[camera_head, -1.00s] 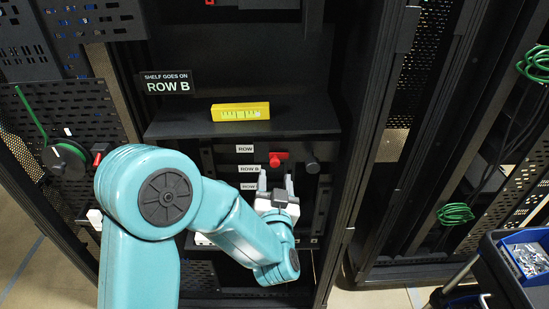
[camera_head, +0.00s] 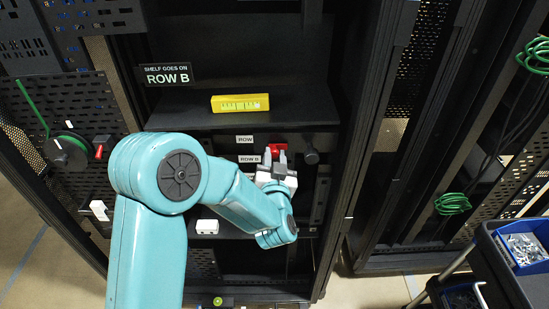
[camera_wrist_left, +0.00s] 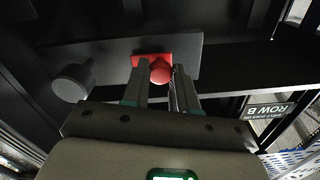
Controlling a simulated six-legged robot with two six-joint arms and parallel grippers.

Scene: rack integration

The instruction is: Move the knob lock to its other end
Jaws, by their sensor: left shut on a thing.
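The red knob lock (camera_head: 279,147) is on the dark rack front, just under the shelf and right of the row labels. In the left wrist view the red knob (camera_wrist_left: 160,70) has a round end and a flat red plate behind it, on a dark bar. My left gripper (camera_head: 274,156) reaches it from below, with its fingers on either side of the knob. In the left wrist view the fingers (camera_wrist_left: 158,88) are shut on it. The fingers partly hide the knob in the head view. My right gripper is not in view.
A black round knob (camera_head: 312,156) sits right of the lock. A yellow level (camera_head: 240,103) lies on the shelf (camera_head: 185,118) above, beside a "ROW B" sign (camera_head: 166,75). A cart with a blue bin (camera_head: 526,250) stands at the lower right.

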